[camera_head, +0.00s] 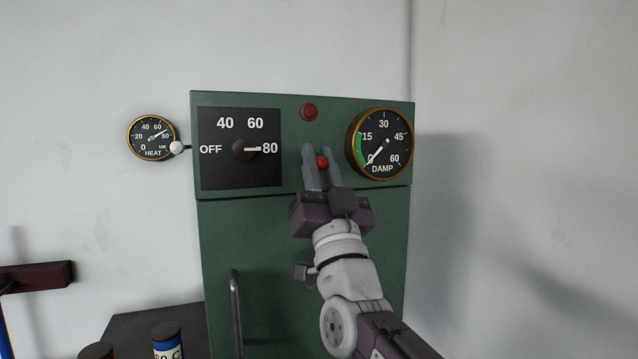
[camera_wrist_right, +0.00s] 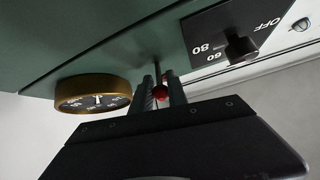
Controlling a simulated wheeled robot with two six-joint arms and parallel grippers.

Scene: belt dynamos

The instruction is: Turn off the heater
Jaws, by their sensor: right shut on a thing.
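The heater is a green cabinet (camera_head: 300,235) with a black dial plate (camera_head: 225,122) marked OFF, 40, 60 and 80. Its selector knob (camera_head: 245,150) points at 80. My right gripper (camera_head: 321,163) is at the front panel, shut on a small red-tipped lever (camera_head: 322,162). In the right wrist view the red tip (camera_wrist_right: 161,92) sits between the two fingers, with a dark rod running up behind it to the panel. My left gripper is not in view.
A red lamp (camera_head: 309,112) sits at the panel's top, with the DAMP gauge (camera_head: 380,144) at right, reading about 0. The HEAT gauge (camera_head: 152,138) on the wall reads near 80. A white ball knob (camera_head: 176,147) juts from the cabinet's left side. Cans (camera_head: 167,340) stand lower left.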

